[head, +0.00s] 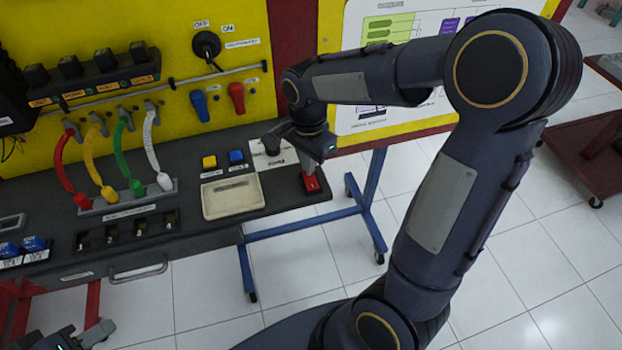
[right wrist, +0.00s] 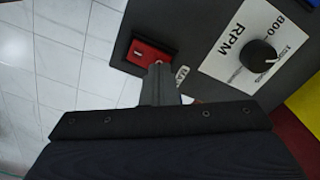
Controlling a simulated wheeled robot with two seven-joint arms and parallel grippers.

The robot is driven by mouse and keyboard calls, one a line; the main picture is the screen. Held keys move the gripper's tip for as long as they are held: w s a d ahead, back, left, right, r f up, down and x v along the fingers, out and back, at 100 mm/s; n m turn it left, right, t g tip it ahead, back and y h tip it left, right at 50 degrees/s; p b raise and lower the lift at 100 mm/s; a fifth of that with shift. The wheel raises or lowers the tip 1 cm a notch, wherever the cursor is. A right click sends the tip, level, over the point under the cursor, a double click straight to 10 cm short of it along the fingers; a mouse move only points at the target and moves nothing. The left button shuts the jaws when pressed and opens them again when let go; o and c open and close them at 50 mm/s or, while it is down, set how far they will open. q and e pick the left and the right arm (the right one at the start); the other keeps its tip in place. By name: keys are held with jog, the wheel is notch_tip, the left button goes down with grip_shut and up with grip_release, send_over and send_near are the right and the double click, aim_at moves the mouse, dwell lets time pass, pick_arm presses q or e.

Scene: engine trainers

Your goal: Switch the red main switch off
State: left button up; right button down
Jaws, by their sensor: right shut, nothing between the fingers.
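The red main switch (head: 312,184) sits at the right front corner of the dark bench top. In the right wrist view the switch (right wrist: 146,57) is a red rocker in a dark red housing with a small white mark; its position cannot be told. My right gripper (head: 309,171) is shut and empty, pointing down at the switch. In the right wrist view its fingertips (right wrist: 161,72) are at the switch's edge and hide part of it; contact cannot be told. My left gripper (head: 82,336) is partly visible at the bottom left, far from the switch.
An RPM plate with a black knob (right wrist: 258,56) lies beside the switch. A beige tray (head: 233,197), yellow button (head: 209,162) and blue button (head: 236,157) are to its left. The yellow panel (head: 150,30) stands behind.

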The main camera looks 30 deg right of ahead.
jog(key=shift+f+b, duration=0.5)
jog(key=shift+f, duration=0.25)
jog(key=shift+r, duration=0.1)
notch_tip(320, 180, up, 7)
jog(key=p, duration=0.6)
dwell(0.3)
dwell(0.4)
jog(key=s+a+r+n+t+y, duration=0.2)
jog(key=s+n, duration=0.4)
jog(key=s, duration=0.2)
jog(key=s+a+r+n+t+y, duration=0.1)
jog(key=s+a+r+n+t, duration=0.1)
jog(key=s+n, duration=0.5)
jog(key=shift+s+r+t+y, duration=0.4)
jog(key=shift+s+r+t, duration=0.35)
jog(key=shift+s, duration=0.25)
